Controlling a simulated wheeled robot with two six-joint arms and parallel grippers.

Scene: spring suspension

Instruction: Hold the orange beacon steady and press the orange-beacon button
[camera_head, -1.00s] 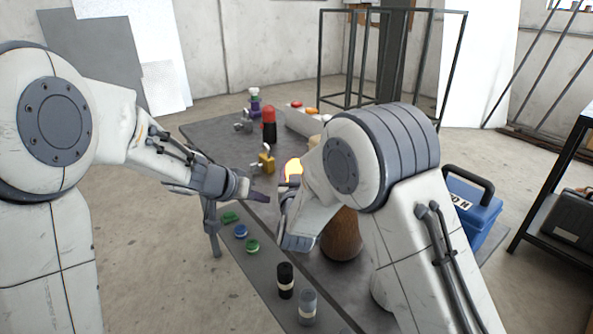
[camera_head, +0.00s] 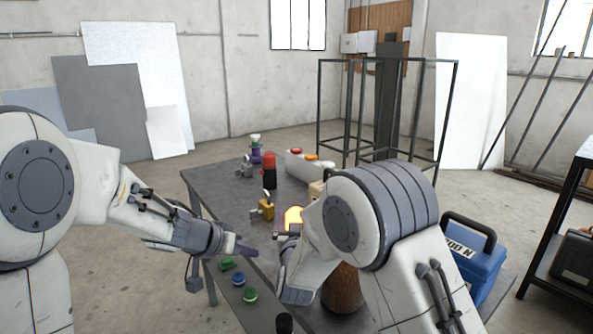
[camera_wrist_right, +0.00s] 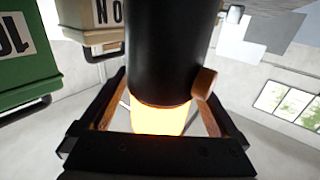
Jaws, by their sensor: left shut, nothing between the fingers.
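The orange beacon glows in the head view (camera_head: 292,218), partly hidden by my right arm. In the right wrist view, its black body (camera_wrist_right: 165,50) and glowing orange part (camera_wrist_right: 160,119) stand between the brown finger pads of my right gripper (camera_wrist_right: 160,103). The pads appear to meet the black body from both sides. A white button box (camera_head: 297,166) is at the far side of the table, with a red button (camera_head: 295,152) and an orange button (camera_head: 311,157) on top. My left gripper (camera_head: 246,250) is shut and empty over the table's left edge, well short of the box.
On the grey table (camera_head: 215,175) stand a red-topped beacon (camera_head: 269,163), a yellow padlock-like piece (camera_head: 266,209) and a purple piece (camera_head: 256,156). Green and blue discs (camera_head: 238,279) lie along the near left edge. A blue box (camera_head: 470,262) is at right, near a brown rounded object (camera_head: 343,292).

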